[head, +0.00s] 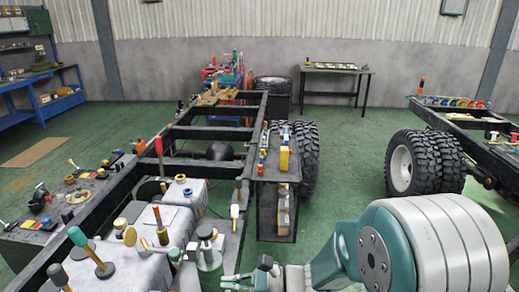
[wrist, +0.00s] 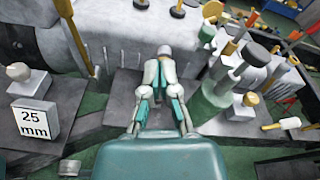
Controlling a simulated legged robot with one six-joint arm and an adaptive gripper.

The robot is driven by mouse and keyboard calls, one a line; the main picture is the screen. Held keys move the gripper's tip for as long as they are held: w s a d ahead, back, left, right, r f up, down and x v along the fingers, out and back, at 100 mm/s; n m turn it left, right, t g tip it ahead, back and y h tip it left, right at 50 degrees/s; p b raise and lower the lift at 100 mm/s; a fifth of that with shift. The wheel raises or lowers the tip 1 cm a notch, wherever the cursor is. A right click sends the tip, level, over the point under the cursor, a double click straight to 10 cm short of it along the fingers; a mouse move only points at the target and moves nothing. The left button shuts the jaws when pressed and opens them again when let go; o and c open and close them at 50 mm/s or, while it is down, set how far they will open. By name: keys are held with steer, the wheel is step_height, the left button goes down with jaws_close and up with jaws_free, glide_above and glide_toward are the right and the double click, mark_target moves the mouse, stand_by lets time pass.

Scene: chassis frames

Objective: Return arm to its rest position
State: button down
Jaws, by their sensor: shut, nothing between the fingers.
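My gripper (wrist: 163,78) reaches forward from the bottom middle of the wrist view. Its teal and pale grey fingers are shut with nothing between them. It is above a grey surface, between a grey tank-like block on the left and a green cylinder (wrist: 215,95) on the right. In the head view, my large teal and white arm fills the lower right. Part of my gripper (head: 250,275) shows at the bottom edge, just right of the green cylinder (head: 208,255).
A black chassis frame (head: 190,131) with grey tanks (head: 150,245) and upright tools lies close on the left. A white block marked 25 mm (wrist: 32,120) sits left of my gripper. Large tyres (head: 425,160) stand at right. Green floor (head: 340,165) is open between the frames.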

steer(key=s+d+r+n+t+h, duration=0.1)
steer(key=s+d+r+n+h, duration=0.2)
steer(key=d, duration=0.4)
steer(key=s+d+r+n+t+h, duration=0.2)
steer(key=s+d+r+n+h, duration=0.1)
steer(key=s+d+n+h, duration=0.2)
steer(key=s+d+r+n+t+h, duration=0.1)
steer(key=s+d+r+n+h, duration=0.3)
steer(key=d+n+h, duration=0.3)
steer(key=s+d+h, duration=0.1)
steer(key=d, duration=0.2)
steer(key=shift+n, duration=0.4)
